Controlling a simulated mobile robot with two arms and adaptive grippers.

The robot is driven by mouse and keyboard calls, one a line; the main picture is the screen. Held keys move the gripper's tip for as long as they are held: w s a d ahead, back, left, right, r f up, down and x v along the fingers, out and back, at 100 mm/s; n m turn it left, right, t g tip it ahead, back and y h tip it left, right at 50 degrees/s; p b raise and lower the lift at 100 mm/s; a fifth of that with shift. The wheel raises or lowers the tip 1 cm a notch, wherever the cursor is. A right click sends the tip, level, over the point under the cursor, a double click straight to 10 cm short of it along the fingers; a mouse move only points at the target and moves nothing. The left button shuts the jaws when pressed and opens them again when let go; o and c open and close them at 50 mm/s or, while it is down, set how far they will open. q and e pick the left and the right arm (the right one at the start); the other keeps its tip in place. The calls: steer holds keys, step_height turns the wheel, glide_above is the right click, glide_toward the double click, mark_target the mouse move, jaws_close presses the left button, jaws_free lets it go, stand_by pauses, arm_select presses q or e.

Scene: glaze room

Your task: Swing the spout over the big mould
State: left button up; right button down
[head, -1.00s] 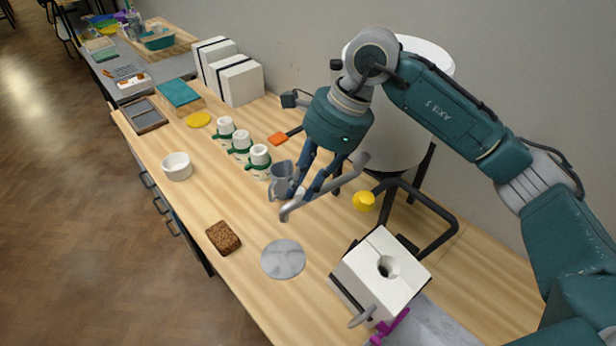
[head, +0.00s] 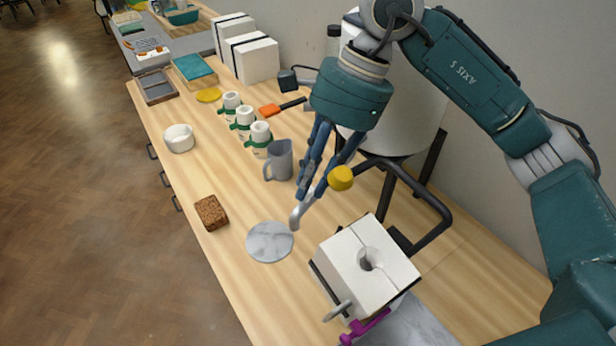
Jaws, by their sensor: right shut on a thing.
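The grey spout (head: 297,216) points down and toward the front of the bench, its open end near the marble disc. My right gripper (head: 311,192) is shut on the spout close to that end; the fingers and a yellow knob (head: 341,178) hide much of its length. The big mould (head: 345,262), a white two-part block with a round hole in its top, stands to the right of and nearer than the spout's end. The spout's end is apart from the mould and not over its hole. My left gripper is not in view.
A grey jug (head: 281,161) stands just left of my right gripper. The marble disc (head: 270,242) and a brown sponge (head: 211,212) lie in front. Small white moulds with green bands (head: 260,134) stand farther back. A dark tube frame (head: 440,215) rises behind the big mould.

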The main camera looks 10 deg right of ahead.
steer(key=shift+r, duration=0.15)
steer(key=c, duration=1.6)
jaws_free()
steer(key=shift+o, duration=0.2)
steer(key=shift+s, duration=0.1)
steer(key=shift+r, duration=0.1)
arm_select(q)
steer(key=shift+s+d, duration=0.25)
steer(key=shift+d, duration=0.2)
arm_select(e)
steer(key=v, duration=1.1)
steer(key=shift+d+r, duration=0.25)
steer(key=shift+r, duration=0.05)
